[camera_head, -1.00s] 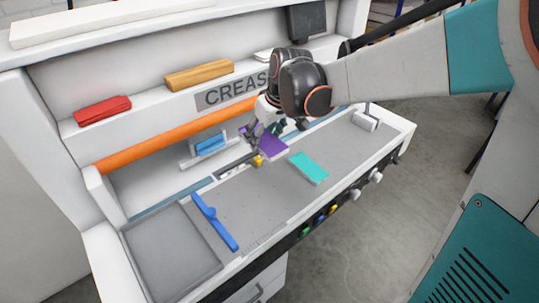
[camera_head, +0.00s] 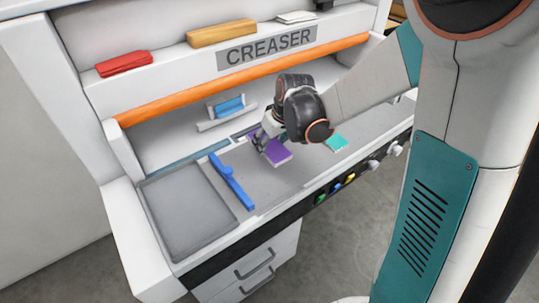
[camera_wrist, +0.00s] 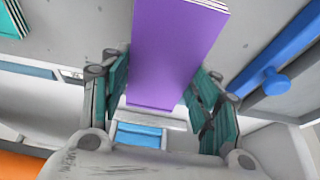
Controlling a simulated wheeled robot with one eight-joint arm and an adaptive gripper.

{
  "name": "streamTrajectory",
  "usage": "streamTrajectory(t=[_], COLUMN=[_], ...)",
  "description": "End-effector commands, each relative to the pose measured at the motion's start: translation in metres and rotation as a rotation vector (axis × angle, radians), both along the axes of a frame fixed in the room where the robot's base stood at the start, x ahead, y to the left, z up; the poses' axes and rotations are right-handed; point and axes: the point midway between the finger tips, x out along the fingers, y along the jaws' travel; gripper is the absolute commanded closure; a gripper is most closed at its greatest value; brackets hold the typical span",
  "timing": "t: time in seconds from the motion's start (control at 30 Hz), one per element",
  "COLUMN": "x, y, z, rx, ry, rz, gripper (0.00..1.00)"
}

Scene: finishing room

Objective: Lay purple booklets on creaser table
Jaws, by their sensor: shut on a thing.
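My gripper (camera_head: 264,145) is shut on a purple booklet (camera_head: 278,152) over the creaser table (camera_head: 270,188). In the wrist view the purple booklet (camera_wrist: 172,55) runs out from between the two teal-padded fingers (camera_wrist: 160,92). I cannot tell whether it touches the table. A teal booklet (camera_head: 336,143) lies on the table to the right, partly behind my arm. Its edge also shows at the top left of the wrist view. I see no other purple booklet.
A blue bar with a knob (camera_head: 232,182) lies left of the booklet, beside a grey tray (camera_head: 188,243). A blue block on a holder (camera_head: 228,107) stands behind. An orange roller (camera_head: 230,82) spans the back. Buttons and knobs line the front edge. The table between bar and booklet is clear.

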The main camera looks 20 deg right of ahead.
Motion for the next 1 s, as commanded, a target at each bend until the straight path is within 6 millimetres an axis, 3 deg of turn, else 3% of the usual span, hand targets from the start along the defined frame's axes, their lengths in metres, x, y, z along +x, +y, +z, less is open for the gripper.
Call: streamTrajectory(t=[0.23,0.5,0.87,0.9,0.97,1.0], x=[0.000,0.000,0.000,0.000,0.000,0.000], y=[0.000,0.000,0.000,0.000,0.000,0.000], z=[-0.017,-0.051,-0.054,-0.054,-0.053,-0.053], rx=[0.000,0.000,0.000,0.000,0.000,0.000], ry=[0.000,0.000,0.000,0.000,0.000,0.000], rz=[0.000,0.000,0.000,0.000,0.000,0.000], gripper=[0.70,0.70,0.70,0.39,0.26,0.24])
